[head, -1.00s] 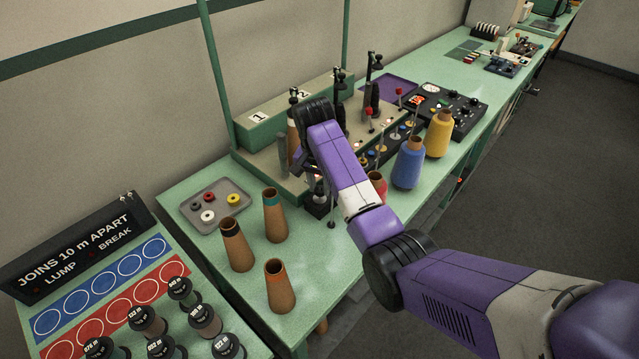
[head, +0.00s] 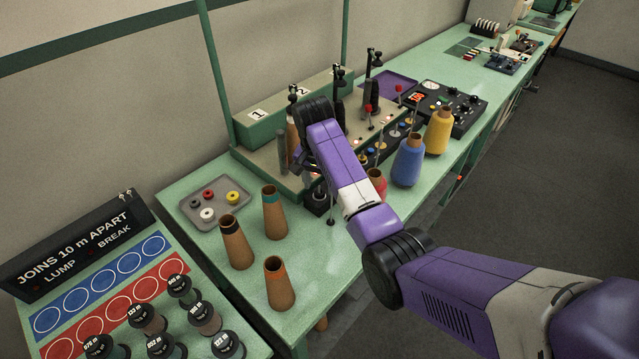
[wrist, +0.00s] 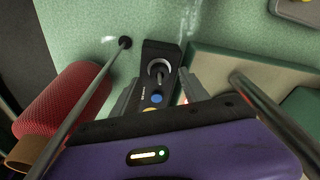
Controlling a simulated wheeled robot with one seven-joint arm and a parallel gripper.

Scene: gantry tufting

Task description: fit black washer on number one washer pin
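My gripper (wrist: 158,95) is low over a black block (wrist: 160,55) in the wrist view, one grey finger on each side. The fingers are apart. Between and just beyond them, a pin with a dark ring around its base and a pale rim (wrist: 158,70) stands on the block. I cannot tell whether the dark ring is the black washer or part of the block. In the head view the black block (head: 318,203) is below my wrist, and the fingers are mostly hidden.
A grey tray (head: 183,208) holds white (head: 207,214), yellow (head: 232,198) and red (head: 208,194) washers and a darker one (head: 195,203). Brown cones (head: 274,215) stand in front. A red cone (wrist: 62,100) and thin rods flank my gripper. Blue (head: 408,165) and yellow (head: 439,135) cones stand right.

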